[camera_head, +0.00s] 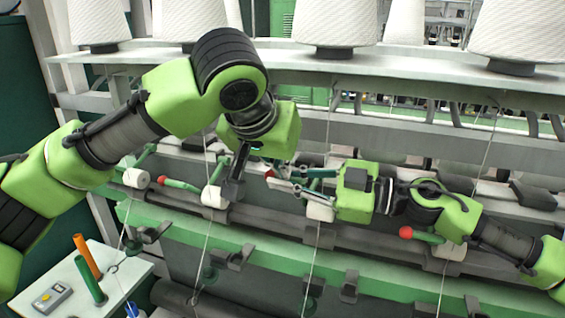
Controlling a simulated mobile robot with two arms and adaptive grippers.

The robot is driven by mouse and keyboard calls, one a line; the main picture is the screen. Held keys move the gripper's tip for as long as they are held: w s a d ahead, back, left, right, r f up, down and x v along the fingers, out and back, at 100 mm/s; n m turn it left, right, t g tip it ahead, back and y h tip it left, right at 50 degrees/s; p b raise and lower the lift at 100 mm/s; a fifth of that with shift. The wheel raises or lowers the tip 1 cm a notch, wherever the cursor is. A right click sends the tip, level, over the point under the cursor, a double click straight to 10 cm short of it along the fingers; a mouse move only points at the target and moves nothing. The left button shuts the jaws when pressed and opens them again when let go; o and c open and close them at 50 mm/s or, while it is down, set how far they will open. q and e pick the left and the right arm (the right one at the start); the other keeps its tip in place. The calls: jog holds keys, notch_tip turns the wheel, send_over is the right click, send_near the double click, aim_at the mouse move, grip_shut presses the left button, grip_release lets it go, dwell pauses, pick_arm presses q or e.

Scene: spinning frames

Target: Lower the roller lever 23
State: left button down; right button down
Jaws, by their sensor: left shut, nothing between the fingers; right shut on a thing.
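Several roller levers with green handles, red ball ends and white rollers line the machine's rail; I cannot read any number to tell which is 23. My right gripper (284,184) comes in from the right and is shut on the green lever (322,173) in the middle. A red ball (270,174) shows by its fingertips, and a white roller (320,210) sits just below the gripper. My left gripper (231,190) points down, shut and empty, beside the white roller (213,196) of the lever to the left. That lever's handle (182,185) reaches left to its red ball (162,180).
Another lever with a red ball (406,232) lies under my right arm. Large white yarn cones (335,22) stand on the shelf above. A small white table (75,283) at lower left holds an orange tube, a green tube and a grey device. Thin yarns hang in front.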

pick_arm(q)
jog(key=shift+f, duration=0.5)
pick_arm(e)
jog(key=shift+w+r+t, duration=0.1)
jog(key=shift+r+t, duration=0.2)
jog(key=shift+r, duration=0.3)
jog(key=c, duration=2.1)
grip_release()
pick_arm(q)
jog(key=shift+r, duration=0.1)
pick_arm(e)
jog(key=shift+f, duration=0.15)
